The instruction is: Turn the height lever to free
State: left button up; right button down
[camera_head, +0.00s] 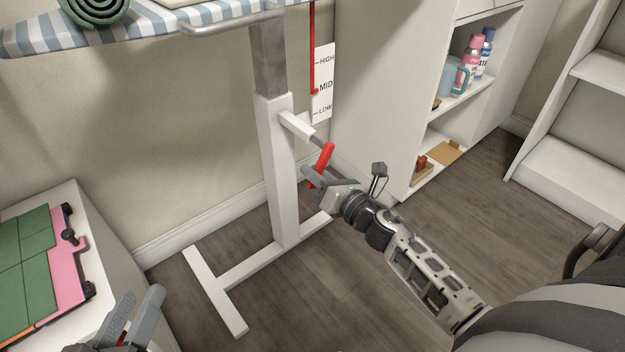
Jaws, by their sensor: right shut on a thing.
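The height lever (325,156) is a red handle on a grey rod, coming from a white bracket on the stand's white post (280,170). The handle is tilted, its upper end leaning right. My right gripper (317,176) is shut on the lower part of the red handle, its fingers covering some of it. A white height scale (323,82) reads HIGH, MID and LOW. A red pointer (315,91) ends beside MID. No free mark on the lever can be read. My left gripper (136,308) is at the bottom left, empty, fingers apart, far from the lever.
A striped ironing board (150,30) tops the post, with a rolled green cloth (95,8) on it. A white surface at left holds a pink and green folding board (66,255). White shelves with bottles (473,55) stand right. Floor around the stand's feet is clear.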

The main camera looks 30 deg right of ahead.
pick_arm(q)
jog(key=shift+d+r+h+b, duration=0.2)
jog(key=shift+h+b, duration=0.1)
jog(key=shift+b, duration=0.3)
pick_arm(e)
jog(key=shift+d+f+n, duration=0.3)
jog(key=shift+d+n, duration=0.2)
jog(key=shift+n, duration=0.5)
pick_arm(q)
jog(key=shift+r+n, duration=0.2)
jog(key=shift+n, duration=0.1)
pick_arm(e)
jog(key=shift+d, duration=0.1)
jog(key=c, duration=1.3)
grip_release()
pick_arm(q)
jog(key=shift+a+f+p, duration=0.1)
jog(key=shift+f+p, duration=0.15)
jog(key=shift+p, duration=0.15)
pick_arm(e)
jog(key=s, duration=0.5)
jog(key=s+d, duration=0.1)
jog(key=s, duration=0.4)
jog(key=s+d, duration=0.1)
jog(key=s, duration=0.4)
jog(key=shift+s+d, duration=0.25)
jog(key=shift+s, duration=0.1)
